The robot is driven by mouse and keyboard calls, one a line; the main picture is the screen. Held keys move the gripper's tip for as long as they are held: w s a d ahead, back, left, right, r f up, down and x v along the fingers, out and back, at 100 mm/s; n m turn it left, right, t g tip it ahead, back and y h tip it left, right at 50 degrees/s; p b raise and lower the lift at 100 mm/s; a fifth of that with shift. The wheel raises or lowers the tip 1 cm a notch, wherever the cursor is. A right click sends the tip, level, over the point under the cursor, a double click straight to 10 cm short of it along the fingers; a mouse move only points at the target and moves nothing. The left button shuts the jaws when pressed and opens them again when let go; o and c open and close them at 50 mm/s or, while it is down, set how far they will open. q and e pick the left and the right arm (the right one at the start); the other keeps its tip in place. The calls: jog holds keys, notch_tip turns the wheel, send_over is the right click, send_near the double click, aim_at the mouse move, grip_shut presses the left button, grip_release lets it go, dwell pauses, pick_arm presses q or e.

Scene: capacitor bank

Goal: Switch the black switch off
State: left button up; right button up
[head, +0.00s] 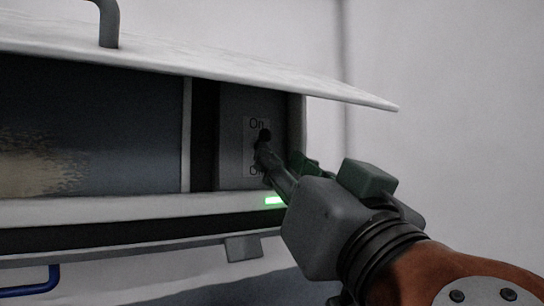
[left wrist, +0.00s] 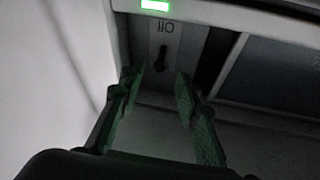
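The black switch (head: 264,134) sits on a labelled plate in a recess under a raised lid, with "On" printed above and "Off" below. Its lever tip is up near "On". My left gripper (head: 283,160) is close in front of the plate, and its near finger covers part of the switch and the "Off" label. In the left wrist view the two green-padded fingers (left wrist: 160,73) are spread apart with nothing held. The switch (left wrist: 161,60) shows beyond and between their tips, below the upside-down "Off" label. Contact cannot be told. My right gripper is not in view.
The raised white lid (head: 200,66) overhangs the recess. A green light (head: 275,200) glows on the ledge below the switch, also in the left wrist view (left wrist: 155,5). A blue handle (head: 34,288) is at lower left. Free room lies right of the cabinet.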

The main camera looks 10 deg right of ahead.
aim_at(266, 140)
pick_arm(q)
jog(key=p+x, duration=0.2)
jog(key=x, duration=0.6)
jog(key=shift+a, duration=0.1)
jog(key=shift+f, duration=0.1)
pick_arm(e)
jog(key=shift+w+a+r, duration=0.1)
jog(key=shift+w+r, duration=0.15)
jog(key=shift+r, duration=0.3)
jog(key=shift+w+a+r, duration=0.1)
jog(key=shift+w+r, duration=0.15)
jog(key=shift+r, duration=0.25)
pick_arm(q)
jog(key=shift+c, duration=0.2)
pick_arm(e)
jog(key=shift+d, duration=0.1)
pick_arm(q)
grip_shut()
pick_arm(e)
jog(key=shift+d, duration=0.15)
